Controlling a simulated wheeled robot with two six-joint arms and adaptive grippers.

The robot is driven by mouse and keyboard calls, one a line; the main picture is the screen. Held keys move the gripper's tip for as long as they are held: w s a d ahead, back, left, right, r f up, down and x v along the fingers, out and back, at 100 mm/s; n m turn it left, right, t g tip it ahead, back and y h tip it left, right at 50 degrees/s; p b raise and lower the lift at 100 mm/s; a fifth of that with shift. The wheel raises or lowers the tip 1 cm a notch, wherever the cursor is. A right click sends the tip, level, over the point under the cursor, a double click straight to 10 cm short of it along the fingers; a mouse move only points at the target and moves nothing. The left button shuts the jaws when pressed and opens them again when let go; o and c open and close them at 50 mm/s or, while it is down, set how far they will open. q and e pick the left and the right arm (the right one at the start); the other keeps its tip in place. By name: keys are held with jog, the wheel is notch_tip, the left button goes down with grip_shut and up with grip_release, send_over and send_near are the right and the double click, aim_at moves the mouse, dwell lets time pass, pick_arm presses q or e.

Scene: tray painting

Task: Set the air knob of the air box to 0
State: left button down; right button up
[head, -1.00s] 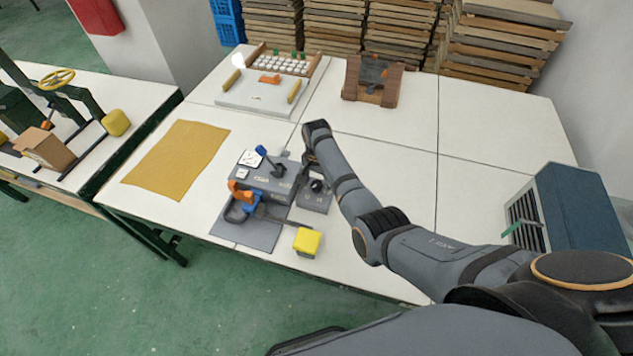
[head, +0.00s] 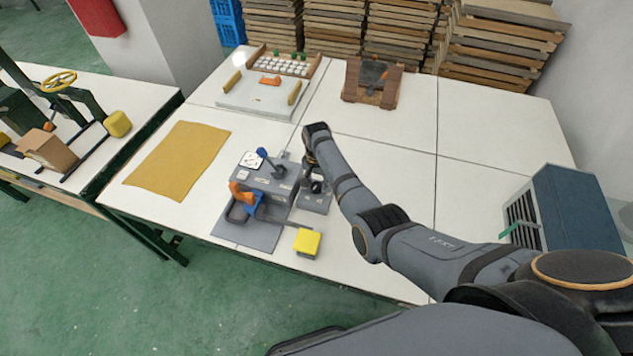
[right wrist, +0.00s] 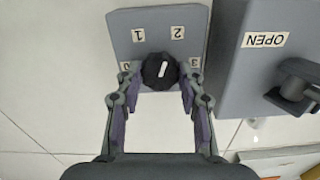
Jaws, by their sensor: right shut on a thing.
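The air box (head: 315,203) is a small grey box on the table; it also shows in the right wrist view (right wrist: 120,20). Its black air knob (right wrist: 158,70) has a white mark standing near upright, its top tilted slightly right, between labels 1 and 2 and closer to 2. Label 0 (right wrist: 127,66) is at the left, partly covered by a finger, and label 3 (right wrist: 196,62) at the right. My right gripper (right wrist: 160,74) is shut on the knob, one finger on each side. It also shows in the head view (head: 313,172). My left gripper is not in view.
A larger grey box (head: 272,182) with a blue-knobbed lever and an OPEN label stands close beside the air box. An orange and blue piece (head: 242,191) and a yellow block (head: 307,242) are near it. A yellow cloth (head: 178,160) lies left.

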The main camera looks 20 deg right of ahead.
jog(key=n+p, duration=0.2)
jog(key=n, duration=0.2)
jog(key=shift+r+n, duration=0.1)
jog(key=shift+n, duration=0.2)
jog(key=n+p, duration=0.1)
jog(key=n, duration=0.4)
jog(key=n+p, duration=0.1)
jog(key=n, duration=0.5)
jog(key=shift+d+n, duration=0.1)
jog(key=shift+n, duration=0.3)
jog(key=n, duration=0.5)
jog(key=shift+p, duration=0.4)
jog(key=shift+n, duration=0.4)
jog(key=o, duration=1.2)
